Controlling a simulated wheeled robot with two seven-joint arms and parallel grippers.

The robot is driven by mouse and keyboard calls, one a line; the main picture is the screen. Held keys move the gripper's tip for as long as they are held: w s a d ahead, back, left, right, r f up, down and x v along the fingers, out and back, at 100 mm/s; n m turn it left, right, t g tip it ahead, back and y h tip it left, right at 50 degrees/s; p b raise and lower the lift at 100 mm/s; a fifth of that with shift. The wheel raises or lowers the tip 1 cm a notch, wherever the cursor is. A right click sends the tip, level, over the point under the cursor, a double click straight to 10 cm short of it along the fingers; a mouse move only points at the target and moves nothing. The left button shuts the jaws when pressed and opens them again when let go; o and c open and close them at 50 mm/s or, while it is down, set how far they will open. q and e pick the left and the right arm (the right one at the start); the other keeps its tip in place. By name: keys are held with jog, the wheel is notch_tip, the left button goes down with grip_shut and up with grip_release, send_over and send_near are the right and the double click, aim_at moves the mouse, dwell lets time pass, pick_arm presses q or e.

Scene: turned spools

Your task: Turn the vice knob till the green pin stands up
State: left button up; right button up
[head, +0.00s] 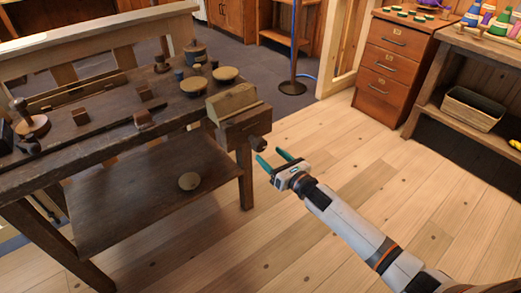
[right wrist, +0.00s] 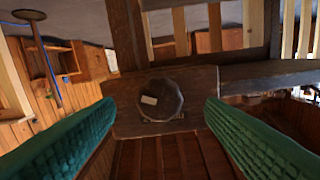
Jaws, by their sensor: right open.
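The vice (head: 240,122), with a pale wooden jaw block on top, is at the right end of the dark workbench. Its dark round knob (head: 259,144) faces my right gripper (head: 273,159). In the right wrist view the knob (right wrist: 165,100) has a small pale patch left of its middle and sits on a wooden block between my two green fingers. The right gripper is open and empty; in the head view its fingertips are just short of the knob, apart from it. I cannot make out a green pin. My left gripper is not in view.
The workbench (head: 85,150) holds round-topped spools (head: 225,74), small wooden blocks and a plane-like tool (head: 32,120). A drawer cabinet (head: 395,60) and a shelf with a basket (head: 473,108) stand at the right. The floor around my right arm is clear.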

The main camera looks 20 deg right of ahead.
aim_at(262, 149)
pick_arm(q)
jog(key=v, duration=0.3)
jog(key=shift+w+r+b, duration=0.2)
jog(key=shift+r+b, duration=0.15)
jog(key=shift+b, duration=0.05)
pick_arm(e)
jog(key=x, duration=0.5)
jog(key=shift+w+a, duration=0.15)
jog(key=shift+w, duration=0.15)
jog(key=shift+c, duration=0.5)
jog(key=c, duration=0.9)
